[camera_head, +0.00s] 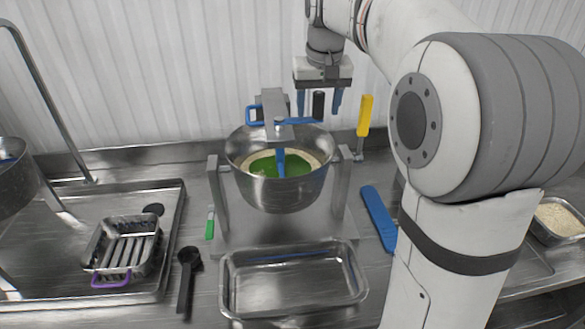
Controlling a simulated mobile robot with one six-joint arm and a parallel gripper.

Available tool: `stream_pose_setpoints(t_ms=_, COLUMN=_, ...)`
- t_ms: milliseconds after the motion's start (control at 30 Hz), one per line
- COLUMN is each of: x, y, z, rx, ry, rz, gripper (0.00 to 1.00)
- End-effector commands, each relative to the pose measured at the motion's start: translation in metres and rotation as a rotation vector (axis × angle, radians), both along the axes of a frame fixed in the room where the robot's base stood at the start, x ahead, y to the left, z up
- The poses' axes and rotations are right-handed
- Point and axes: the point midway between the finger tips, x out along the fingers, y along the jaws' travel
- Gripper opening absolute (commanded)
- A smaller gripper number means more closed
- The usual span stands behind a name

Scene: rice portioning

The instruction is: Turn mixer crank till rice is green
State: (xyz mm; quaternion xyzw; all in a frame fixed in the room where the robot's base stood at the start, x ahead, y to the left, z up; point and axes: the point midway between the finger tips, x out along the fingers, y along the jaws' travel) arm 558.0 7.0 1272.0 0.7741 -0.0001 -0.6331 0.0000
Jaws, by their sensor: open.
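The mixer bowl (283,190) is a steel bowl held in a metal stand at the centre. In it lies pale rice with a large green patch (262,167) in the middle; the pale part shows around the edge. A blue paddle (281,163) reaches down into it from the bracket over the bowl. The crank (296,120) is a blue bar on top with a dark upright handle (318,105) at its right end. My gripper (319,104) is open, pointing down, with its blue fingers on either side of the handle. I cannot tell whether they touch it.
An empty steel tray (293,308) lies in front of the mixer. On the left are a larger tray (167,288) with a slotted basket (122,247) and a black scoop (187,281). A blue tool (378,215) and a yellow-handled tool (365,115) are on the right, with a rice pan (560,219) beyond my arm.

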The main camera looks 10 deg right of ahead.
Motion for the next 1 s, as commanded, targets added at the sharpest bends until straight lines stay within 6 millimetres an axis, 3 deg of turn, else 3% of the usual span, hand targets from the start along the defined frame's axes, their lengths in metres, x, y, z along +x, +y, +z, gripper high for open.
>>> stream_pose_setpoints(t_ms=767, x=0.000, y=0.000, z=0.005, rx=0.000, ry=0.000, rz=-0.001, gripper=0.58)
stream_pose_setpoints(t_ms=1000, x=0.000, y=0.000, z=0.005, rx=0.000, ry=0.000, rz=-0.001, gripper=0.39)
